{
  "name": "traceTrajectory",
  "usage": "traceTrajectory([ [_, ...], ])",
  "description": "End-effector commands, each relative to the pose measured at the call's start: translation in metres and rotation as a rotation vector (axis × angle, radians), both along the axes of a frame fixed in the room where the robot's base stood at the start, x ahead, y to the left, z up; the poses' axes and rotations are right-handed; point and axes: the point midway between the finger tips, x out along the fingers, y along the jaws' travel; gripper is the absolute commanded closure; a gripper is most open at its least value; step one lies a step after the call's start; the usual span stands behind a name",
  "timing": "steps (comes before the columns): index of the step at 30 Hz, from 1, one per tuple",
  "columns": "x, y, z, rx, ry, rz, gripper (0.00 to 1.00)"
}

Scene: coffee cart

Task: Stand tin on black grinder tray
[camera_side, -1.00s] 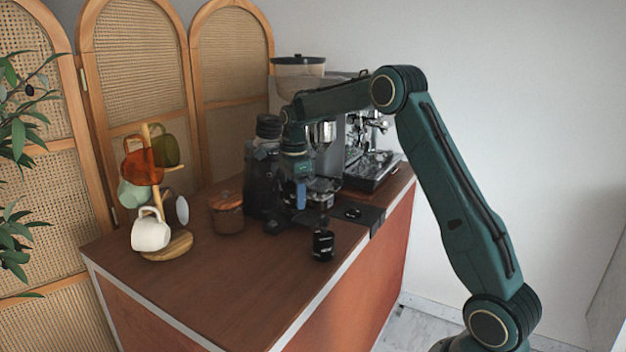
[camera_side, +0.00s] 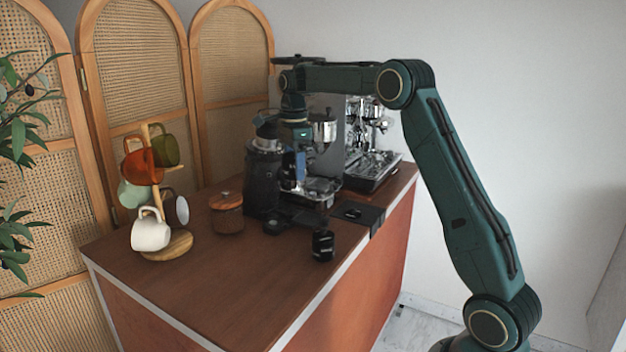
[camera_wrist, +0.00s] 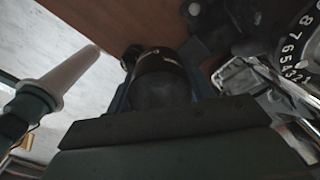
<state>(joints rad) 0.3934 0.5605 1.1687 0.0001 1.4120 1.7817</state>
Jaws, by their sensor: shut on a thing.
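My gripper (camera_side: 298,180) points down beside the black grinder (camera_side: 262,180), above the dark grinder tray area (camera_side: 300,214). In the wrist view its jaws are shut on a dark round tin (camera_wrist: 165,72) with a pale-lettered band. In the side view the held tin blends into the dark machine parts, so its gap to the tray cannot be told. Another black labelled container (camera_side: 322,246) stands upright on the counter in front. The grinder's numbered dial (camera_wrist: 295,50) shows at the right of the wrist view.
The espresso machine (camera_side: 372,165) stands behind at the right. A black mat (camera_side: 358,214) lies over the counter edge. A brown lidded jar (camera_side: 227,214) and a mug tree (camera_side: 168,245) with several mugs stand left. The front of the counter (camera_side: 225,290) is clear.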

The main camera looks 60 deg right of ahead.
Motion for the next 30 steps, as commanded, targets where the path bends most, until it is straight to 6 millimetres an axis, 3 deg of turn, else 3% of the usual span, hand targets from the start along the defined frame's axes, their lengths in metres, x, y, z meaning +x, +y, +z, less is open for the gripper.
traceTrajectory([
  [14,0.002,0.008,-0.008,0.001,0.001,0.083,0.74],
  [20,0.005,0.027,-0.025,0.001,0.002,0.268,0.74],
  [30,0.007,0.072,-0.066,0.001,0.002,0.726,0.74],
])
